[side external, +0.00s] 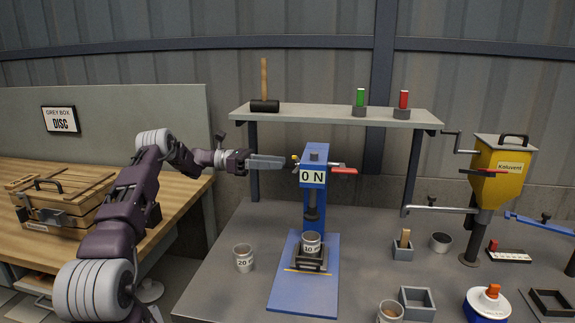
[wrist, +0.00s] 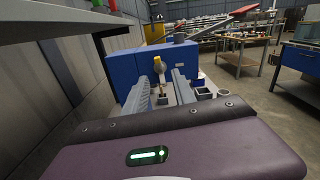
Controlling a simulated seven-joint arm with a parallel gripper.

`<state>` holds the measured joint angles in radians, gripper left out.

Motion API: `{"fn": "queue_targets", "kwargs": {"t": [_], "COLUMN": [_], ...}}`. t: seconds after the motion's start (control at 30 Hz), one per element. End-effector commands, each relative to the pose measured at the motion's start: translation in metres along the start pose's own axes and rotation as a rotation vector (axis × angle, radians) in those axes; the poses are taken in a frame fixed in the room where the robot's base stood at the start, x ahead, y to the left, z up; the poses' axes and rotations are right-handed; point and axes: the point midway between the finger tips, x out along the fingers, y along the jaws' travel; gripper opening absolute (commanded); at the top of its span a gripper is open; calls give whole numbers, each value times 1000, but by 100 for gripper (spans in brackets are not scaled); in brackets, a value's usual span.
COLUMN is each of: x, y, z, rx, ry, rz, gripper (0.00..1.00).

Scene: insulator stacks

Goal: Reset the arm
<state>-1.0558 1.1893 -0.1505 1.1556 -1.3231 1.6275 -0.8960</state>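My gripper (side external: 281,162) is level in the side external view, at the height of the blue press head. A cup marked 10 (side external: 311,243) stands on the press base under the ram.
A shelf (side external: 330,116) with a mallet, a green and a red handle stands above and behind the press. A cup marked 20 (side external: 243,258) stands left of the press. A yellow hopper (side external: 498,172) and small trays are right. A wooden box (side external: 65,205) sits on the left bench.

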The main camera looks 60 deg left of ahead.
Motion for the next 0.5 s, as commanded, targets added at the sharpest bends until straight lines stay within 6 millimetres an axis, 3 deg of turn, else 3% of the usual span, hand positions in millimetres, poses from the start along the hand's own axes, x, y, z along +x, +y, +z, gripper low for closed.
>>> {"fn": "queue_targets", "kwargs": {"t": [0.1, 0.2, 0.5], "x": [-19, -25, -25], "y": [0, 0, 0], "z": [0, 0, 0], "rx": [0, 0, -1], "ry": [0, 0, 0], "rz": [1, -1, -1], "gripper": [32, 32, 32]}}
